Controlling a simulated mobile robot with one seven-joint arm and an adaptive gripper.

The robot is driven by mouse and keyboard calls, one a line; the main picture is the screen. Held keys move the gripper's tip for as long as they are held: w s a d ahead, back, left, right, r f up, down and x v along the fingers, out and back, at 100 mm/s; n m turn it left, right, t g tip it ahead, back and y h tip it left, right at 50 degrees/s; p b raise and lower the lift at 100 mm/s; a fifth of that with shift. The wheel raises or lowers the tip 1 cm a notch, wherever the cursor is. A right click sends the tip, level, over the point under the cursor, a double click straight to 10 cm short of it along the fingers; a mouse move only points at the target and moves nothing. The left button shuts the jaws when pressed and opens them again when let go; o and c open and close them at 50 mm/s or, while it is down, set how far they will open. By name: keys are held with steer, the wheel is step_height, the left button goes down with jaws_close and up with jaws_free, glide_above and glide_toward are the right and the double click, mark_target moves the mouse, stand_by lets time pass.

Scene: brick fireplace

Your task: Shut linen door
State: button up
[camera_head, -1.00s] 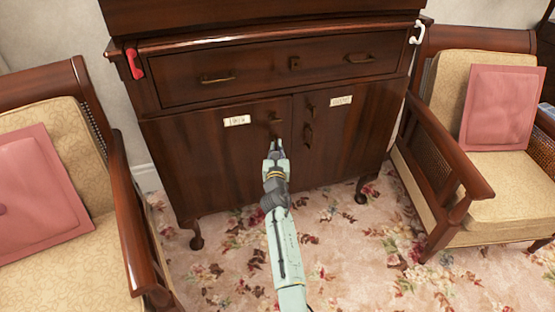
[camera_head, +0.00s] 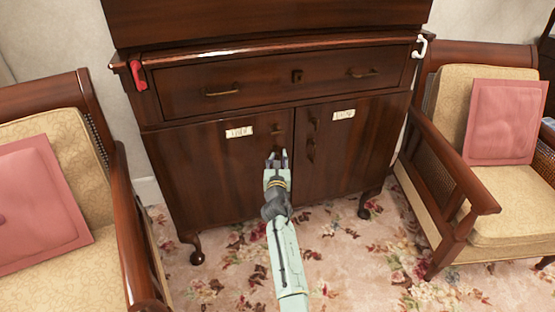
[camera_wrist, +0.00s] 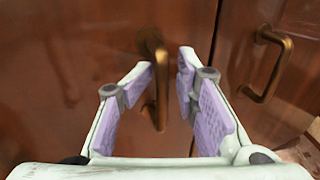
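A dark wooden cabinet has a left door (camera_head: 205,170) and a right door (camera_head: 345,150), each with a pale label. I cannot read the left label (camera_head: 239,131) or the right label (camera_head: 343,114) surely, so I cannot tell which is the linen door. Both doors look shut or nearly so. My gripper (camera_head: 277,154) is in front of the left door, by its inner edge. In the wrist view its fingers are apart, and the left door's brass handle (camera_wrist: 161,100) shows between them; contact is unclear. The right door's handle (camera_wrist: 268,68) stands to the right.
A drawer (camera_head: 290,80) lies above the doors. A red object (camera_head: 138,75) and a white hook-like object (camera_head: 420,46) are at the cabinet's upper corners. Armchairs with pink cushions flank it, left (camera_head: 128,220) and right (camera_head: 440,165). Flowered carpet (camera_head: 340,250) is clear in front.

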steer(key=shift+s, duration=0.1)
steer(key=shift+s, duration=0.3)
steer(key=s, duration=1.1)
steer(key=shift+s, duration=0.15)
